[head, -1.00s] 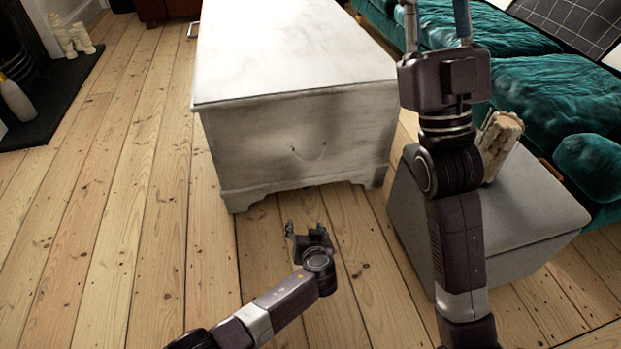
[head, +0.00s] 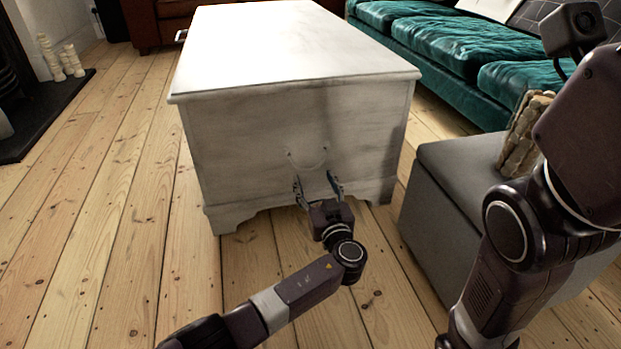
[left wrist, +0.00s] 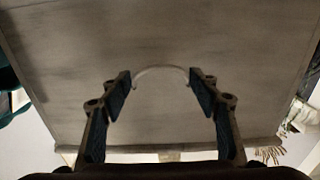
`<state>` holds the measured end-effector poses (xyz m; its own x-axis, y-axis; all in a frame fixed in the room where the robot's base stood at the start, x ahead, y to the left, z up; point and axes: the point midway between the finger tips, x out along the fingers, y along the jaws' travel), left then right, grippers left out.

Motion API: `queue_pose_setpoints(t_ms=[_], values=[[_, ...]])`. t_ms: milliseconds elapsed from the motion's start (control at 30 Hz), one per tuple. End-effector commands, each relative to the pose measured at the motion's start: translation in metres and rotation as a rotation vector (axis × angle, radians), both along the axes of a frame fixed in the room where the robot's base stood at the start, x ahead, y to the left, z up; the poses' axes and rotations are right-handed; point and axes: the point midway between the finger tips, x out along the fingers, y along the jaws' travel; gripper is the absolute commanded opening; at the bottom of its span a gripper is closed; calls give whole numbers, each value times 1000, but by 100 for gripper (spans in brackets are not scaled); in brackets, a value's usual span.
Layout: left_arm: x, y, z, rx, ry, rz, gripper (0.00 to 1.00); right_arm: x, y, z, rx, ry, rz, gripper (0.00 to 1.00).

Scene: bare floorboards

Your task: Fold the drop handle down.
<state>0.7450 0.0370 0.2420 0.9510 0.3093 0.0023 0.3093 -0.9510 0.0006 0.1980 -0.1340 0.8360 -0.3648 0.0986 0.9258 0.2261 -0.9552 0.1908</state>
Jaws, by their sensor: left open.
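A thin pale drop handle (head: 309,167) is on the near end of a whitewashed wooden chest (head: 238,155). In the head view it curves down between its two mounts; how far it stands out from the panel I cannot tell. My left gripper (head: 318,188) is open just below and in front of the handle, fingers pointing at the panel. In the left wrist view the handle (left wrist: 160,69) shows as an arc between and beyond the two fingertips (left wrist: 160,92), with no clear contact. My right arm rises at the right; its fingers are out of view.
A grey ottoman (head: 440,215) with a bundle of logs (head: 523,135) stands right of the chest. A teal sofa (head: 440,45) is behind it. Floorboards (head: 100,225) at the left are clear up to a dark hearth (head: 45,115) with candles (head: 62,60).

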Motion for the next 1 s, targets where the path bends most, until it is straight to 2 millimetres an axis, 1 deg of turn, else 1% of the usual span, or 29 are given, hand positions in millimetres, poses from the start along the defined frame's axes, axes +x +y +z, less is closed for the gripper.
queue_pose_setpoints(t_ms=[33,200,300,433,667,700,1000], values=[[8,3,-4,2,-2,1,56,0,0,-11,0,1,0,24],[29,9,-4,1,0,0,56,1,0,-23,0,2,0,24],[37,12,-3,1,0,1,56,1,0,-28,0,2,0,24],[42,14,-2,0,3,0,56,1,0,-29,0,2,0,24],[42,14,-1,0,3,0,56,1,0,-29,0,1,0,24],[42,14,-1,0,3,0,55,1,0,-29,0,1,0,24],[42,14,-1,0,2,0,23,1,0,-29,0,1,0,24]])
